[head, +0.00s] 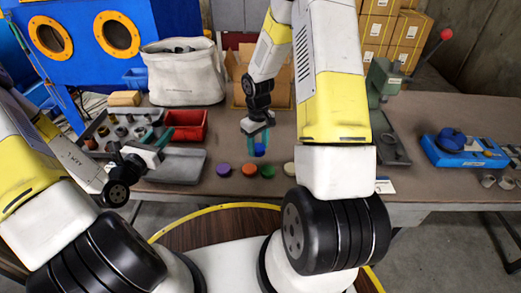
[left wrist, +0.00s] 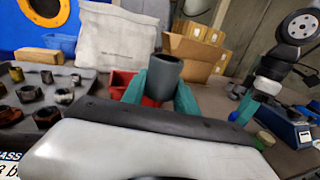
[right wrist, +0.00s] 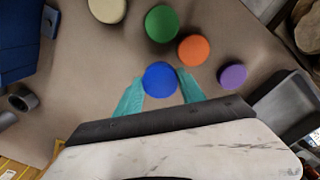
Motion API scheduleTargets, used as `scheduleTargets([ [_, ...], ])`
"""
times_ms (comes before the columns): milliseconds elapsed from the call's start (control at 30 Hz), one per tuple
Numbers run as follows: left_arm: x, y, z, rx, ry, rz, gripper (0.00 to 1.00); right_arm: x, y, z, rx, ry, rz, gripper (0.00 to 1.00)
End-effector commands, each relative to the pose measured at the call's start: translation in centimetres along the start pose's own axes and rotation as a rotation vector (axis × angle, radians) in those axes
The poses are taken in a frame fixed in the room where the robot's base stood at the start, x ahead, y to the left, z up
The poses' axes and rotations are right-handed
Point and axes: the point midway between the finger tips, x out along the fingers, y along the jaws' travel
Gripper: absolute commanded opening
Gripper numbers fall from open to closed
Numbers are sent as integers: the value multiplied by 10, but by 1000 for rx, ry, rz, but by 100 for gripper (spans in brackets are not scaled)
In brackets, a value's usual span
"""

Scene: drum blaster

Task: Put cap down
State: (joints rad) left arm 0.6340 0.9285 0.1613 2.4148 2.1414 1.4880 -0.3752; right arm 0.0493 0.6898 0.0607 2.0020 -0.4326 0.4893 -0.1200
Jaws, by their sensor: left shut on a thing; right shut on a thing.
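A blue cap (head: 260,150) is between the teal fingers of my right gripper (head: 258,139), over the bench. In the right wrist view the blue cap (right wrist: 160,79) shows round between the fingertips (right wrist: 160,88); I cannot tell whether it touches the bench. A purple cap (head: 223,169), an orange cap (head: 250,169), a green cap (head: 267,170) and a cream cap (head: 289,169) sit near the front edge. My left gripper (left wrist: 160,90) is shut on a grey hollow cylinder (left wrist: 163,72), held upright above the bench's left side.
A red bin (head: 186,125) and a grey tray (head: 176,166) lie left of the caps. A white bag (head: 184,76) and an open cardboard box (head: 281,90) stand behind. A blue case (head: 466,150) is at the right.

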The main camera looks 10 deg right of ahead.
Motion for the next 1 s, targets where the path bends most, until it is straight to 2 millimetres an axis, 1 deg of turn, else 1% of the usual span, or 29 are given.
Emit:
scheduleTargets([
  [33, 0, 0, 0, 0, -1, 0, 0, 1, 6, -3, 1, 1, 0, 6],
  [267, 0, 0, 0, 0, -1, 0, 0, 2, 21, -10, 2, 1, 0, 6],
  [400, 0, 0, 0, 0, -1, 0, 0, 26, 18, -8, -3, -4, -3, 6],
  [500, 0, 0, 0, 0, -1, 0, 0, 37, 18, -9, -2, -1, -1, 6],
  [867, 0, 0, 0, 0, -1, 0, 0, 40, 19, -9, -1, -1, 0, 6],
  [900, 0, 0, 0, 0, -1, 0, 0, 40, 19, -9, -1, 0, 0, 54],
  [967, 0, 0, 0, 0, -1, 0, 0, 40, 19, -9, -1, 0, 0, 66],
  [1000, 0, 0, 0, 0, -1, 0, 0, 40, 19, -9, -1, 0, 0, 68],
])
